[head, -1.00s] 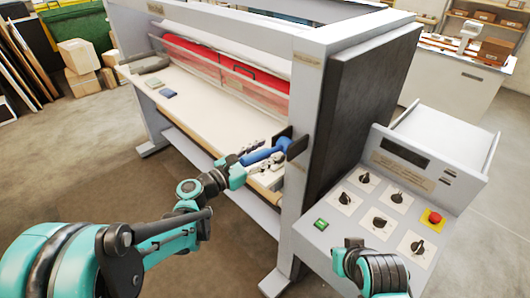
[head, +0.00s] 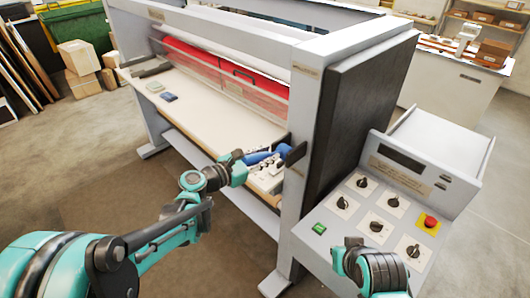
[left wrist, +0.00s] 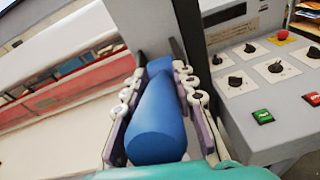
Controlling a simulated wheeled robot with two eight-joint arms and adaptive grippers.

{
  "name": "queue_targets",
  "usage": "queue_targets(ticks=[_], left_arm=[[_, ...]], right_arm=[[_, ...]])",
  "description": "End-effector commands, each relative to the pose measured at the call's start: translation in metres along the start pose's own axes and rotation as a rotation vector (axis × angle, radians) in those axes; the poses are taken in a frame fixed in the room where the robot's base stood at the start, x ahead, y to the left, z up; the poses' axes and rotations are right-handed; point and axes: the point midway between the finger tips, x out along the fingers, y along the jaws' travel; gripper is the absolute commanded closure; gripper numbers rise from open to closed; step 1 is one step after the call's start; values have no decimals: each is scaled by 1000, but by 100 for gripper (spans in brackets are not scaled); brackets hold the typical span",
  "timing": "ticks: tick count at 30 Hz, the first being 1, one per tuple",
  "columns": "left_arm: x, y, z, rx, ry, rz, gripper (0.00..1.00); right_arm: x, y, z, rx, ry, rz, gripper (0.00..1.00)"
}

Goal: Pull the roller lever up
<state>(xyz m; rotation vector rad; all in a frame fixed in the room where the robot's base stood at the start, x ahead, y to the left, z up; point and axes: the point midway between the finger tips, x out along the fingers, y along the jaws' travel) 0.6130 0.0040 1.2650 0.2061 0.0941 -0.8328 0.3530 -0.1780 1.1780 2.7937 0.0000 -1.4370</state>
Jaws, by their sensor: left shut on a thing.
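The roller lever has a blue handle (head: 258,157) at the inner side of the laminator's right end post. A dark plate (head: 294,154) stands at its far end. My left gripper (head: 266,168) is shut on the blue handle. In the left wrist view the handle (left wrist: 158,115) lies lengthwise between the two rows of finger links (left wrist: 155,100), and its near rounded end sticks out toward the camera. Part of my right arm shows at the bottom right of the head view, in front of the control panel; its fingers do not show.
The laminator's pale table (head: 205,110) runs left under a red roller (head: 235,72) and clear shield. The control panel (head: 330,208) with black knobs, a green button (head: 319,228) and a red stop button (head: 430,221) stands right. Cardboard boxes (head: 78,58) stand at back left.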

Motion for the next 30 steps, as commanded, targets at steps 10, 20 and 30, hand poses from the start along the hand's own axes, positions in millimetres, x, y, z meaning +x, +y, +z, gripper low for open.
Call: queue_targets(ticks=[10,20,30], left_arm=[[14,6,38,-11,311,-49,100],[37,10,56,-22,617,-96,100],[60,12,65,-33,875,-135,100]], right_arm=[[-53,0,-38,0,0,0,100],[-82,0,-59,0,0,0,100],[-98,0,-70,0,0,0,100]])
